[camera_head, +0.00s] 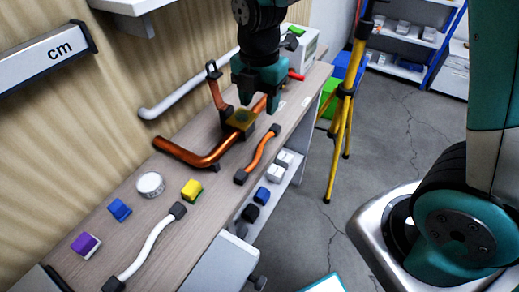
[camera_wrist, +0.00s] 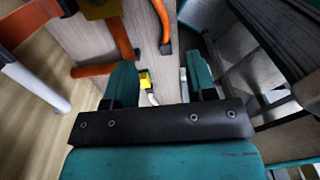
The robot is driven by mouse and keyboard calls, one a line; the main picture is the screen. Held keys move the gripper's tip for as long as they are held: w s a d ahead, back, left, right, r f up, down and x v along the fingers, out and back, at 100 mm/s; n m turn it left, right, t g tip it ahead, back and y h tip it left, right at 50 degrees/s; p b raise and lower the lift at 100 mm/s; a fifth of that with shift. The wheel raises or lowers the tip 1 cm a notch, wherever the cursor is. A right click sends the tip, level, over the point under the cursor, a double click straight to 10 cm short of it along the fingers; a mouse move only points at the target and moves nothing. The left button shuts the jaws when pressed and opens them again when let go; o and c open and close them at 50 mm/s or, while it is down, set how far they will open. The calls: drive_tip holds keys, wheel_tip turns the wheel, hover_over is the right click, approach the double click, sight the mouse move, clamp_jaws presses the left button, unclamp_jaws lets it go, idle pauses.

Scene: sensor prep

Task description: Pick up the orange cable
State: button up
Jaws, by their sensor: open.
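The orange cable (camera_head: 261,151) lies slightly curved on the workbench near its front edge, with a black plug at each end. In the wrist view the orange cable (camera_wrist: 162,18) shows at the top, with one black plug, beyond my fingertips. My gripper (camera_head: 258,98) is in the air over the bench, behind the cable and near the copper pipe's clamp. In the wrist view my gripper (camera_wrist: 160,76) has its two teal fingers apart, with no held object between them.
A bent copper pipe (camera_head: 191,160) with a yellowish clamp (camera_head: 238,121) lies just left of the cable. A white cable (camera_head: 150,245), yellow block (camera_head: 192,189), blue block (camera_head: 119,210), purple block (camera_head: 86,245) and tape roll (camera_head: 150,184) lie nearer. A yellow tripod (camera_head: 345,110) stands right of the bench.

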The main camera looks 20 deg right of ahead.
hover_over(259, 149)
drive_tip(key=f, duration=1)
drive_tip(key=shift+s+p, duration=0.25)
drive_tip(key=shift+p, duration=0.05)
drive_tip(key=shift+w+f+p, duration=0.2)
drive_tip(key=shift+f+p, duration=0.35)
drive_tip(key=shift+f, duration=2.15)
clamp_jaws()
